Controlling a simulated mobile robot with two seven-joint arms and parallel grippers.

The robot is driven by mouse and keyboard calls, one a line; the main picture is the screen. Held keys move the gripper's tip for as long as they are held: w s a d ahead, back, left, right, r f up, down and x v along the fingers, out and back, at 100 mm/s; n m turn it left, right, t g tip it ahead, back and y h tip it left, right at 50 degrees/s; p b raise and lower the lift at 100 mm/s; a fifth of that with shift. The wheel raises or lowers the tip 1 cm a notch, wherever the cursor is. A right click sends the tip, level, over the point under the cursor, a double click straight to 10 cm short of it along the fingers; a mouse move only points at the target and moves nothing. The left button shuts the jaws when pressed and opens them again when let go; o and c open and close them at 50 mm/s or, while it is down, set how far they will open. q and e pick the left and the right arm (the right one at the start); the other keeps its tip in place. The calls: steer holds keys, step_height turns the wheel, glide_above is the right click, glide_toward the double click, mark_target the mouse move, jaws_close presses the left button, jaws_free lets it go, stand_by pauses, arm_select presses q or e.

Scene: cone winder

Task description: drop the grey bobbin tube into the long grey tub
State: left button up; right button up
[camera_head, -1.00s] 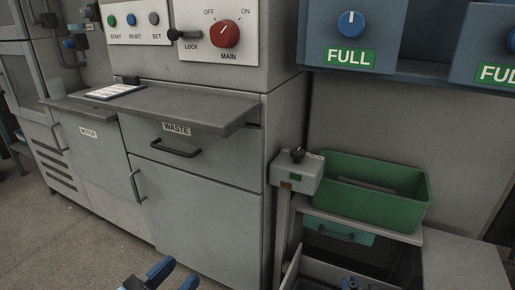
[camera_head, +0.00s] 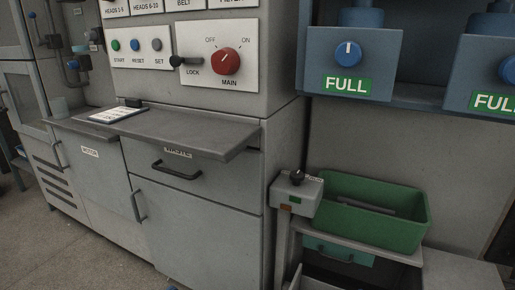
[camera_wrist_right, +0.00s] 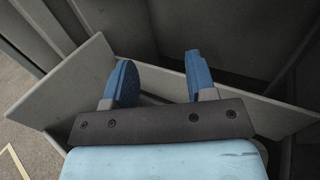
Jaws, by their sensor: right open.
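The long grey tub (camera_head: 318,284) shows only its rim at the bottom edge of the head view, below the green bin. The right wrist view looks down on pale grey tub walls (camera_wrist_right: 70,88). My right gripper (camera_wrist_right: 160,80) is open there, its blue fingers apart with nothing between them, over or inside the tub; its depth is unclear. I cannot make out the grey bobbin tube for certain in either view. Only a tiny blue tip of my left gripper (camera_head: 172,288) shows at the bottom edge of the head view.
A green bin (camera_head: 415,230) with a grey strip inside stands on a shelf beside a small switch box (camera_head: 297,196). A grey ledge (camera_head: 190,135) juts out above the waste drawer (camera_head: 180,170). A small grey-green cup (camera_head: 60,105) and clipboard (camera_head: 117,115) are at left.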

arm_select(q)
steer(key=r+n+p, duration=0.1)
steer(key=p, duration=0.1)
steer(key=s+r+n+p, duration=0.1)
steer(key=r+p, duration=0.1)
steer(key=p, duration=0.1)
steer(key=s+d+r+n+t+p, duration=0.1)
steer(key=r+p, duration=0.1)
steer(key=shift+s+r+y, duration=0.2)
steer(key=shift+y, duration=0.1)
arm_select(e)
step_height(320, 180, up, 16)
steer(key=shift+f, duration=0.1)
